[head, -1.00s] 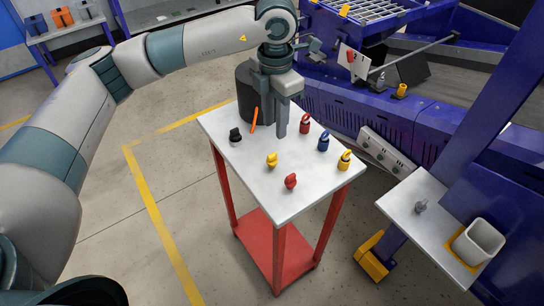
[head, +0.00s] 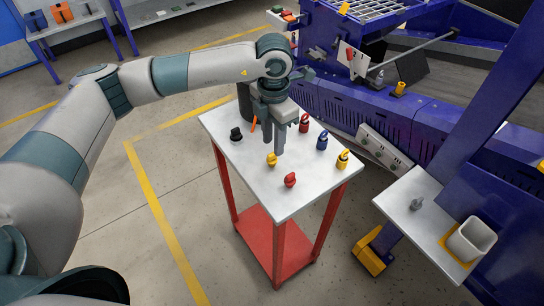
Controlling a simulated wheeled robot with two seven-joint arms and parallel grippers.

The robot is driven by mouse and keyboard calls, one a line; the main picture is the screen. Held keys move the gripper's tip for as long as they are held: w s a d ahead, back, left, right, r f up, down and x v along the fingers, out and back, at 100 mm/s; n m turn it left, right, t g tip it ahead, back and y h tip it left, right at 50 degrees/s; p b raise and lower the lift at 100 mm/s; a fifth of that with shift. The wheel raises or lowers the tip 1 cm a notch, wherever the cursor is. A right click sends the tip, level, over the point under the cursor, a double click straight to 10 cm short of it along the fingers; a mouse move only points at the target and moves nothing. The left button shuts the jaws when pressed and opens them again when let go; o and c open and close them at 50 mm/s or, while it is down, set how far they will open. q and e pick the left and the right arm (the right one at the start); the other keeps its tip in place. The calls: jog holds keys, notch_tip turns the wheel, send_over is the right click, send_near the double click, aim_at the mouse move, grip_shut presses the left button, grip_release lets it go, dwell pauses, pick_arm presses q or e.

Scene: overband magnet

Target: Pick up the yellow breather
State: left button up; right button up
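The yellow breather (head: 271,160) is a small knobbed yellow piece standing on the light grey top of the red-legged cart (head: 296,205). My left gripper (head: 272,148) points down over the cart top, its two grey fingers apart and nothing seen between them. Its fingertips are just above or behind the breather in the picture; I cannot tell whether they touch it. My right gripper is out of view.
On the cart are a red piece (head: 290,180), a black piece (head: 236,134), an orange stick (head: 254,124), and red (head: 304,123), blue (head: 322,141) and yellow (head: 342,159) padlocks.

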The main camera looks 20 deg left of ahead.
aim_at(272, 153)
pick_arm(q)
jog(key=f, duration=0.1)
jog(key=f+p, duration=0.1)
jog(key=shift+s+a+f, duration=0.15)
jog(key=shift+s+f, duration=0.05)
jog(key=shift+f, duration=0.6)
grip_shut()
